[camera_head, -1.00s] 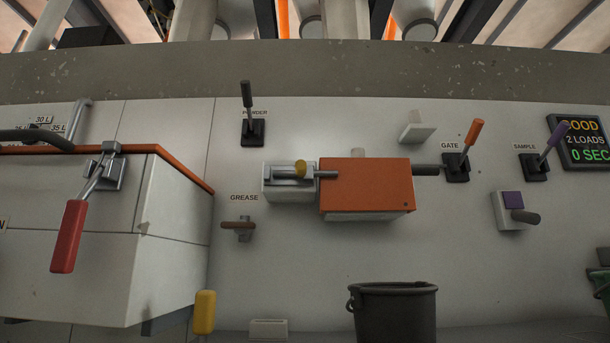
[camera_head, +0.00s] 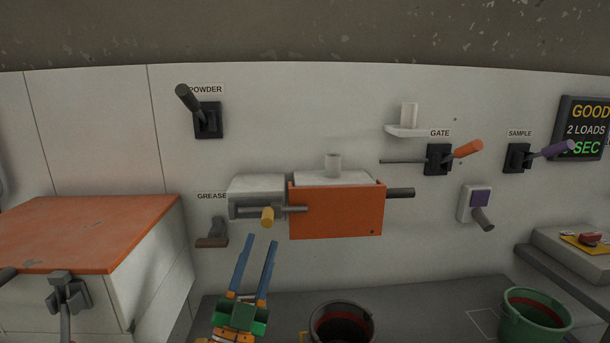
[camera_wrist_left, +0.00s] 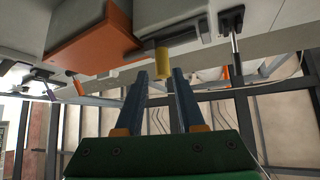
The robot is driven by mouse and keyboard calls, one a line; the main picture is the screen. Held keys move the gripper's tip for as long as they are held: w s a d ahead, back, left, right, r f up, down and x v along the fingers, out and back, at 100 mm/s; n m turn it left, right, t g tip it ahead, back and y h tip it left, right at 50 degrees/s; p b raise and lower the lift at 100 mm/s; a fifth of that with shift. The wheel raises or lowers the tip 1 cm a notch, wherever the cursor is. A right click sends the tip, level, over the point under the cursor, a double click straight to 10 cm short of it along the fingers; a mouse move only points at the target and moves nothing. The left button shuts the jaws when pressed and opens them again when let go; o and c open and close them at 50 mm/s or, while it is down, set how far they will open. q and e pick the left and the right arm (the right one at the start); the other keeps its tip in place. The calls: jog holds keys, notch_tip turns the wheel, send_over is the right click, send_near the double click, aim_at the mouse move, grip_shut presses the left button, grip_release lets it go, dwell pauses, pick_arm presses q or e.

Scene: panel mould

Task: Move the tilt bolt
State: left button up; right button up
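The tilt bolt looks to be the grey rod with a yellow knob (camera_head: 267,217) at the left end of the orange-fronted box (camera_head: 335,211) on the wall. Its rod reaches right to the box's orange face. My left gripper (camera_head: 257,238) has its two blue fingers apart, pointing up, just below the knob. In the left wrist view the yellow knob (camera_wrist_left: 162,61) is beyond the fingertips, roughly in line with the gap between them and not visibly touched. Nothing is between the fingers. My right gripper is not in view.
The GREASE handle (camera_head: 211,242) and orange-topped cabinet (camera_head: 90,231) are to the left. The POWDER lever (camera_head: 205,116) is above left. The GATE lever (camera_head: 440,157) and SAMPLE lever (camera_head: 520,157) are at right. A dark bucket (camera_head: 342,305) and green bucket (camera_head: 535,320) stand below.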

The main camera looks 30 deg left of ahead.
aim_at(265, 226)
pick_arm(q)
jog(key=x, duration=0.2)
jog(key=p+x, duration=0.1)
jog(key=x, duration=0.2)
jog(key=shift+r+p, duration=0.4)
jog(key=shift+r, duration=0.25)
jog(key=shift+w+a+r, duration=0.15)
jog(key=shift+w, duration=0.35)
grip_shut()
